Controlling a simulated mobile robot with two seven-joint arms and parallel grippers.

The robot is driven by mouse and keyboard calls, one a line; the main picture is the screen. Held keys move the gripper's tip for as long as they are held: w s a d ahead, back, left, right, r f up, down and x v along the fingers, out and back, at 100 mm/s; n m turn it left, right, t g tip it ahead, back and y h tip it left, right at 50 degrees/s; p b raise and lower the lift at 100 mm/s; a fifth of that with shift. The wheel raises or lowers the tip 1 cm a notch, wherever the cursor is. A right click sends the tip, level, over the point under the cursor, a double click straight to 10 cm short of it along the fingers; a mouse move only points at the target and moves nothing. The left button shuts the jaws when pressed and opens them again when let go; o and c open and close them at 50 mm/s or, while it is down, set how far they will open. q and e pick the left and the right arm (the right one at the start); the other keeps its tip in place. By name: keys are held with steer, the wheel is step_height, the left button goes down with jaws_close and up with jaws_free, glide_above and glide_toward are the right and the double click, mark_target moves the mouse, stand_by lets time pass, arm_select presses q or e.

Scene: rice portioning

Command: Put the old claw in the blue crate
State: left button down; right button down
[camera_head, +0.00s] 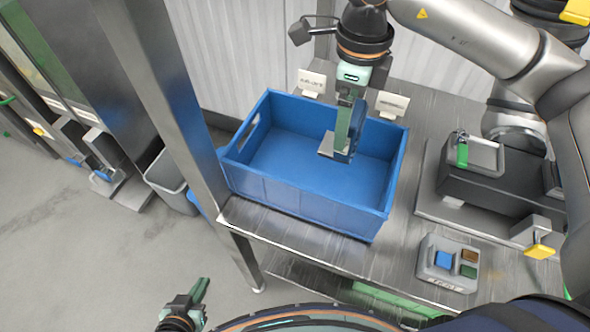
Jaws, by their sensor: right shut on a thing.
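The blue crate (303,199) stands open on the metal table in the middle of the view. My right gripper (345,132) reaches down from above, over the inside of the crate. It is shut on the old claw (356,131), which shows as a blue piece with a flat grey plate at its lower end. The green finger hides part of the claw. I cannot tell whether the claw touches the crate floor. My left gripper (197,297) is low at the left, away from the crate, with no object visible in it. Its jaw gap is unclear.
A metal post (172,85) rises just left of the crate. A grey bin (170,181) stands behind the post. Small white label cards stand behind the crate.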

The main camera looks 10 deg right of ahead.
steer(key=f, duration=0.6)
steer(key=shift+w+a+p, duration=0.1)
steer(key=shift+a+p, duration=0.2)
steer(key=shift+a, duration=0.05)
steer(key=shift+f, duration=2.3)
steer(key=shift+f, duration=0.1)
steer(key=shift+f, duration=0.1)
jaws_free()
step_height(320, 180, up, 12)
steer(key=shift+r+b, duration=0.2)
steer(key=shift+b, duration=0.2)
